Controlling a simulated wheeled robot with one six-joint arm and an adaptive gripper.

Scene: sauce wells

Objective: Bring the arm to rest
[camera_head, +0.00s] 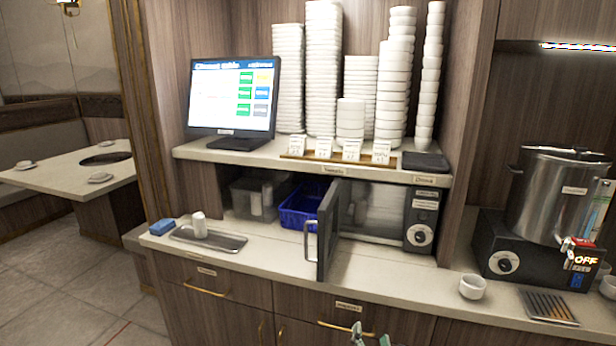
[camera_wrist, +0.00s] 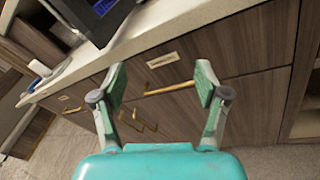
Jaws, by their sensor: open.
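My gripper (camera_wrist: 160,90) is open and empty in the wrist view. Its two green-padded fingers stand wide apart in front of the wooden drawer fronts, below the counter edge. In the head view only the tips of my gripper (camera_head: 370,338) show at the bottom edge, in front of the lower cabinet. Nothing is between the fingers. The rest of the arm is out of the head view.
The microwave door (camera_head: 328,230) stands open over the counter (camera_head: 270,258). A metal tray (camera_head: 222,240) with a white cup, a blue sponge (camera_head: 162,227), a white bowl (camera_head: 472,286) and a steel pot (camera_head: 556,195) stand along it. Drawer handles (camera_head: 345,328) stick out near my gripper.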

